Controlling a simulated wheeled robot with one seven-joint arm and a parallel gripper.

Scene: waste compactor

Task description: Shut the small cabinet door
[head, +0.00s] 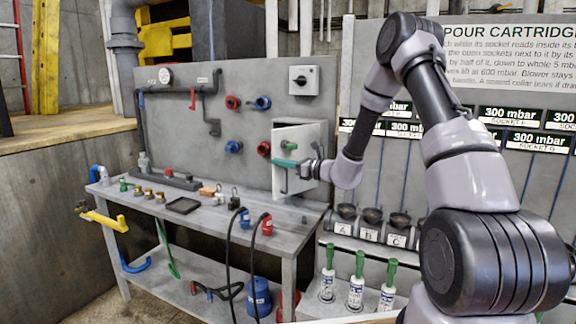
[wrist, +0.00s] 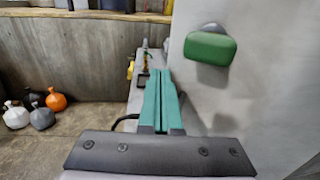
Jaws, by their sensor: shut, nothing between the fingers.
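The small cabinet (head: 318,131) is a pale grey box on the upright panel above the bench. Its pale door (head: 281,134) has a green handle (head: 289,145). How far the door stands open is hard to tell from the head view. In the wrist view the door face (wrist: 240,95) fills the right side, with the green handle (wrist: 210,48) near its top. My gripper (head: 285,163) has teal fingers, shut and empty, in front of the door below the handle. In the wrist view the fingers (wrist: 165,78) lie left of the handle; whether they touch the door cannot be told.
The metal bench (head: 240,240) below holds small fittings and a dark tray (head: 183,205). Red and blue valve knobs (head: 233,102) stick out of the panel left of the cabinet. Black hoses hang at the bench front.

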